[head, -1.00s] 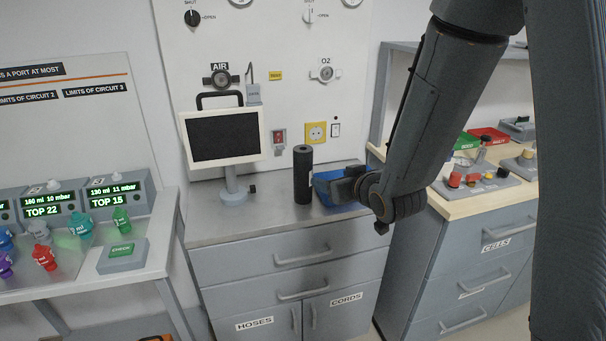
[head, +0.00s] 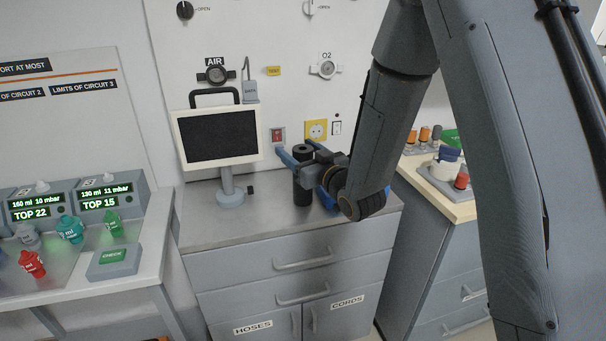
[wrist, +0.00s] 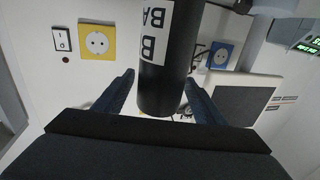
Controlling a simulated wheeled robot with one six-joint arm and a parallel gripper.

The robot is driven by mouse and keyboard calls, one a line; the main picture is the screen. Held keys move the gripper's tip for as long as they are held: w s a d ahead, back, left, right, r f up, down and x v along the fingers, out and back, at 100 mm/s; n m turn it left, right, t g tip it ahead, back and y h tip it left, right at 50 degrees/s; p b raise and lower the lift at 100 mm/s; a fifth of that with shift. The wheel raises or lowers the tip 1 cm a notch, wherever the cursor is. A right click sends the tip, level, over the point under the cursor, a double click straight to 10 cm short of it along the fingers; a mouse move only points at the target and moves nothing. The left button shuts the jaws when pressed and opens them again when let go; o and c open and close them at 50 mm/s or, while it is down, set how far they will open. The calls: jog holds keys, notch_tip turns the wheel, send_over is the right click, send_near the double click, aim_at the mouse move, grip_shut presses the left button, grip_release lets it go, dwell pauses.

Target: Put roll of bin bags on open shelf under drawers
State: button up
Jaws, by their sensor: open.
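The roll of bin bags is a black upright cylinder (head: 303,190) on the grey metal counter in the head view. In the wrist view the roll (wrist: 165,75) shows a white label with black letters, partly cut off. My gripper (head: 297,158) is at the roll's upper part, with its blue fingers apart. In the wrist view the fingers of my gripper (wrist: 160,84) lie one on each side of the roll, with a gap visible. I cannot make out an open shelf under drawers in these views.
The counter (head: 260,218) has drawers (head: 302,259) and doors marked HOSES and CORDS below. A monitor (head: 216,135) stands left of the roll, and a blue bin (head: 327,198) is close on its right. A wooden-topped cabinet (head: 428,198) stands further right.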

jog(key=shift+x, duration=0.95)
grip_shut()
jog(key=shift+r, duration=0.1)
